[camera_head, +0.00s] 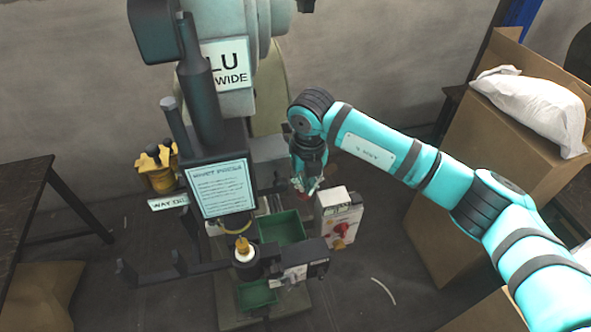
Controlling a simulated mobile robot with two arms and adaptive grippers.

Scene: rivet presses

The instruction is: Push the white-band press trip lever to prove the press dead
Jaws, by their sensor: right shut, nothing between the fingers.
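A dark press (212,135) stands in the middle of the head view with a notice sheet on its front. A white control box (338,218) with red knobs stands at its right. My right gripper (306,187) is shut and empty, pointing down just left of the top of the white box. A small red part shows by its fingertips; I cannot tell whether they touch it. A yellow-topped post with a white ring (244,250) stands low at the press front. I cannot pick out the trip lever for certain. My left gripper is not in view.
Green trays (282,228) sit below the press. A dark table (22,195) stands at the far left. Cardboard boxes, one with a white sack (532,108) on top, stand at the right. Bare floor shows between.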

